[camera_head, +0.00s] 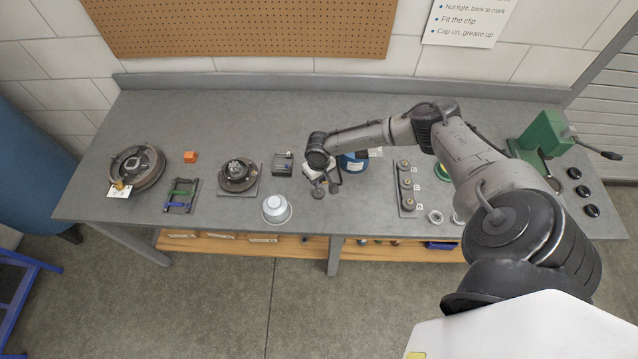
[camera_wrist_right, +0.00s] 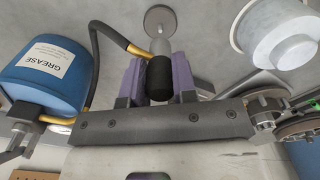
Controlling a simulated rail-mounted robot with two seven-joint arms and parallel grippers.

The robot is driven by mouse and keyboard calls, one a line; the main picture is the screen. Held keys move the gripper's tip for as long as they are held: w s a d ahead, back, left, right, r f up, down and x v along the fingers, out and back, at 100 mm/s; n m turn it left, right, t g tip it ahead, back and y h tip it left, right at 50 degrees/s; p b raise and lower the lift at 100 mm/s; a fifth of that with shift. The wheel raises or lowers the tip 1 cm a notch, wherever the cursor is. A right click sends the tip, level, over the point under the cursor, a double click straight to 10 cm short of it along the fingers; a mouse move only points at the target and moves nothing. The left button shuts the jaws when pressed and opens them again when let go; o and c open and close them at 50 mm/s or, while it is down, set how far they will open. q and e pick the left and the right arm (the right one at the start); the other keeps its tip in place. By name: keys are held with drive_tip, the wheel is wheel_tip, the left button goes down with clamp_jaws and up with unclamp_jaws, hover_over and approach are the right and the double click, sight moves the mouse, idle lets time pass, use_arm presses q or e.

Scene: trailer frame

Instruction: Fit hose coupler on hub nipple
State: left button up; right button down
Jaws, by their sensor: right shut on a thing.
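My right gripper (camera_head: 326,184) is above the middle of the bench in the head view. In the right wrist view its purple fingers (camera_wrist_right: 158,78) are shut on the hose coupler (camera_wrist_right: 160,76), a black sleeve with a grey tip. A dark hose with brass ends (camera_wrist_right: 104,42) runs from it toward the blue grease container (camera_wrist_right: 45,72), which also shows behind my gripper (camera_head: 352,163). A small round grey disc (camera_wrist_right: 160,20) lies beyond the coupler tip. The hub (camera_head: 238,176) sits on a square plate to the left of my gripper. Its nipple is too small to make out. My left gripper is not in view.
A white bowl (camera_head: 277,209) stands between hub and gripper, near the front edge. The back strip is clear.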

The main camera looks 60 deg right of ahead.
wheel_tip(320, 180, up, 4)
drive_tip(key=shift+r, duration=0.7)
drive_tip(key=shift+r+p, duration=0.85)
drive_tip(key=shift+p, duration=0.25)
drive_tip(key=shift+r+p, duration=0.75)
drive_tip(key=shift+p, duration=0.3)
drive_tip(key=shift+f, duration=0.1)
